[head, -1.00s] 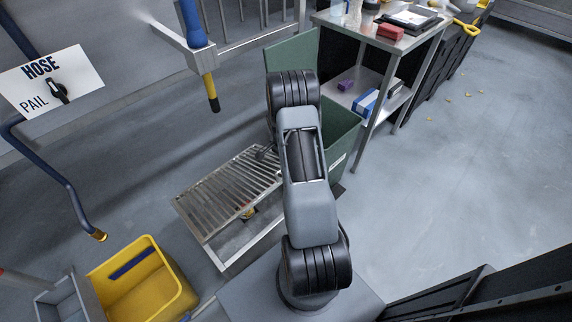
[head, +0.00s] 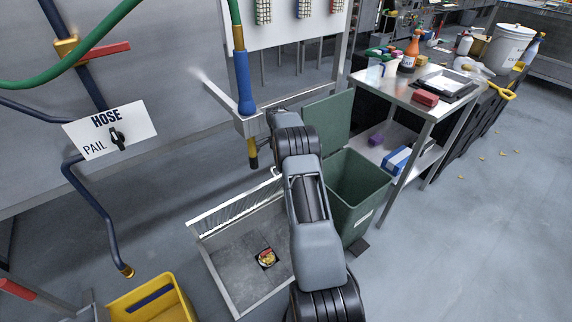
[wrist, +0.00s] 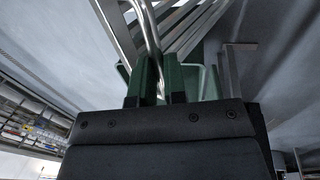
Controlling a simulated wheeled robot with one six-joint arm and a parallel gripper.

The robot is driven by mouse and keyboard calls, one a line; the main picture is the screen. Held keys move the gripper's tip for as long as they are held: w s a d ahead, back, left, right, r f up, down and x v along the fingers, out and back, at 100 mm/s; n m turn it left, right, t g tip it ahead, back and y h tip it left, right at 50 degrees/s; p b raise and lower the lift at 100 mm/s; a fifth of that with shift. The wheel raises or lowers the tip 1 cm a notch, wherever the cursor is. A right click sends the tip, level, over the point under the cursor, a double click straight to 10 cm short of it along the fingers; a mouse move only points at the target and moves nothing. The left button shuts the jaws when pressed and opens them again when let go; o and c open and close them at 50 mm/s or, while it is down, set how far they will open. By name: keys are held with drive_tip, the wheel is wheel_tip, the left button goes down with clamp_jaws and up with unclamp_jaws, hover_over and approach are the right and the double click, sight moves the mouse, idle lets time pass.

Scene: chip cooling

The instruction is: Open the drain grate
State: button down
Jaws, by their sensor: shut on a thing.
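The drain grate (head: 234,208) is a metal frame of slats. In the head view it stands tilted up steeply along the far side of the drain basin (head: 228,262), whose grey bottom is exposed. A small coloured clump of debris (head: 266,258) lies in the basin. In the wrist view the grate's bars (wrist: 200,28) fill the top middle. My gripper (wrist: 158,72) is shut on the grate's curved metal handle (wrist: 151,35), which passes between its green fingers. In the head view my arm hides the gripper and the grate's right end.
A green bin (head: 362,190) with its lid up stands right of my arm, beside a metal table (head: 395,88). A yellow bucket (head: 152,302) is at lower left. A hose nozzle (head: 245,85) hangs behind the grate. The floor at right is mostly clear.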

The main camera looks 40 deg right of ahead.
drive_tip(key=shift+w+a+f, duration=0.2)
drive_tip(key=shift+w+f, duration=0.1)
drive_tip(key=shift+f, duration=0.05)
drive_tip(key=c, duration=1.6)
unclamp_jaws()
drive_tip(key=shift+o, duration=0.8)
drive_tip(key=shift+w+d+f, duration=0.1)
drive_tip(key=shift+w+f, duration=0.05)
drive_tip(key=shift+o, duration=1.4)
drive_tip(key=shift+d+r, duration=0.1)
drive_tip(key=shift+r, duration=0.2)
drive_tip(key=p+v, duration=0.2)
drive_tip(key=v, duration=1.1)
drive_tip(key=shift+r+p, duration=0.3)
drive_tip(key=shift+r, duration=0.05)
drive_tip(key=shift+d, duration=0.1)
